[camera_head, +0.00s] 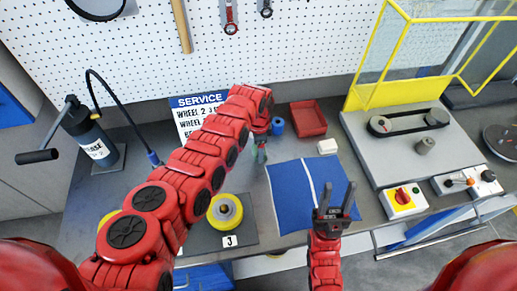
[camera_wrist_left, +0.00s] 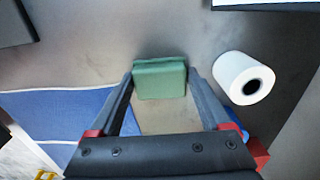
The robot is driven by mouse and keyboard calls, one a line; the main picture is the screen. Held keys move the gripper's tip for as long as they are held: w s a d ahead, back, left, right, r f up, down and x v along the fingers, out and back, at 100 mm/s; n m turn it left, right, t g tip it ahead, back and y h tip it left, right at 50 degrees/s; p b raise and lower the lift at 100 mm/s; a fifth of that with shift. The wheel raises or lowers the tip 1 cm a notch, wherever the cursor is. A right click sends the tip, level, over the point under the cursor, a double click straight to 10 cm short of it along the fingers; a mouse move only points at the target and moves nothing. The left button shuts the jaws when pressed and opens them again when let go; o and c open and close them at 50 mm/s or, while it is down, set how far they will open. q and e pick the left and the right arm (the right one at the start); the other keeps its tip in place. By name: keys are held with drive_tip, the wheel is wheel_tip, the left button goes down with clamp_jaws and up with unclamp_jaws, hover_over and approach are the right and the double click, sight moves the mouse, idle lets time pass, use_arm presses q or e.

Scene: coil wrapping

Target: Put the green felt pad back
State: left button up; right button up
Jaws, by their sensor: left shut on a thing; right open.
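The green felt pad (camera_wrist_left: 160,80) is between the fingertips of my left gripper (camera_wrist_left: 160,84), which is shut on it, in the left wrist view. In the head view a small part of the green pad (camera_head: 261,154) shows below my left gripper (camera_head: 262,138), over the grey bench just left of the blue mat. I cannot tell whether the pad touches the bench. My right gripper (camera_head: 336,196) is open and empty over the right front part of the blue mat (camera_head: 290,200).
A blue roll (camera_head: 277,126), a red tray (camera_head: 308,118) and a white block (camera_head: 327,147) stand behind the mat. A white roll (camera_wrist_left: 243,78) is close right of the pad. A yellow spool (camera_head: 225,212) is at front left, a belt machine (camera_head: 410,135) at right.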

use_arm(q)
drive_tip(key=o, duration=1.1)
drive_tip(key=shift+f, duration=0.1)
drive_tip(key=shift+o, duration=0.2)
drive_tip(key=shift+r, duration=0.3)
drive_tip(key=shift+w+r, duration=0.15)
drive_tip(key=shift+r, duration=0.25)
wheel_tip(320, 180, up, 11)
drive_tip(key=b, duration=0.3)
